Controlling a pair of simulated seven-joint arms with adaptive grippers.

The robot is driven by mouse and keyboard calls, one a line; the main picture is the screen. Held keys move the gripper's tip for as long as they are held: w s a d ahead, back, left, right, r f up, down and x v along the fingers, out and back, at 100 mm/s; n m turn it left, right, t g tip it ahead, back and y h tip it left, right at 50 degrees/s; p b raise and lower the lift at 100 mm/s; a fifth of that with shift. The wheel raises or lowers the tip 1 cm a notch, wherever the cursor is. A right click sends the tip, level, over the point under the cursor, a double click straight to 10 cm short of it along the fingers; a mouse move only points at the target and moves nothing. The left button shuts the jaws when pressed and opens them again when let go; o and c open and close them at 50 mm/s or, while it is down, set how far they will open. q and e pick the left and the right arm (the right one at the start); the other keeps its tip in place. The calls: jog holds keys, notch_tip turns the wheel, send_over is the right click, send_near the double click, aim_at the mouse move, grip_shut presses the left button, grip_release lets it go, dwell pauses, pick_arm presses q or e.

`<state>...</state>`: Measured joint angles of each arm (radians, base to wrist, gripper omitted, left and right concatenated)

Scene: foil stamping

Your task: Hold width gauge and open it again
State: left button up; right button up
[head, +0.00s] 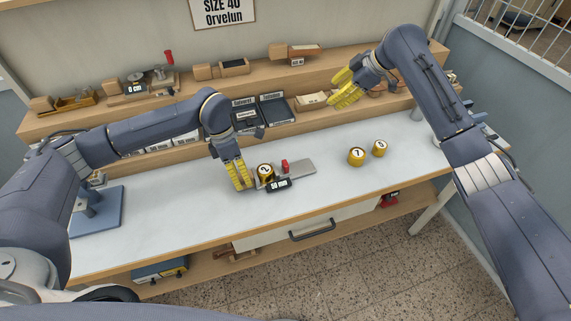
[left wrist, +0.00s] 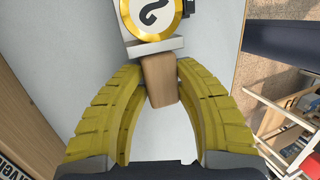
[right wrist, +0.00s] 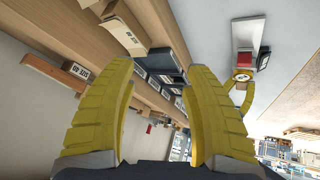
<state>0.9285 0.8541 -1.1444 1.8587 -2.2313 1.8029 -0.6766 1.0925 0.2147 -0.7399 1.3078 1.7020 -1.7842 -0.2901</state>
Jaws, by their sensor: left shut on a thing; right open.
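The width gauge (head: 300,167) lies on the white bench top, with a grey metal bar, a red knob (head: 284,166) and a display (head: 279,184) reading 50 mm. A gold roll marked 2 (head: 264,171) stands at its left part. My left gripper (head: 240,182) is at the gauge's left end, shut on its wooden handle, which shows between the fingers in the left wrist view (left wrist: 159,82). My right gripper (head: 341,92) is open and empty, raised near the back shelves. The gauge also shows in the right wrist view (right wrist: 246,32).
Two more gold rolls (head: 357,157) (head: 379,148) stand to the right of the gauge. A drawer (head: 340,220) is below the front edge. The bench's left part is mostly clear.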

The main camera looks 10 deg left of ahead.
aim_at(286, 163)
jog(key=s+a+f+n+g+h, duration=0.2)
jog(key=s+a+f+n+g, duration=0.15)
jog(key=s, duration=0.35)
jog(key=s+a+f+n+g+h, duration=0.1)
jog(key=s+a+f+n+g, duration=0.15)
jog(key=s+a, duration=0.4)
jog(key=shift+t, duration=0.4)
jog(key=x, duration=0.3)
jog(key=s+d+x, duration=0.1)
jog(key=x, duration=0.6)
jog(key=shift+s+d+f, duration=0.15)
jog(key=shift+s+f, duration=0.15)
jog(key=shift+f, duration=0.05)
grip_shut()
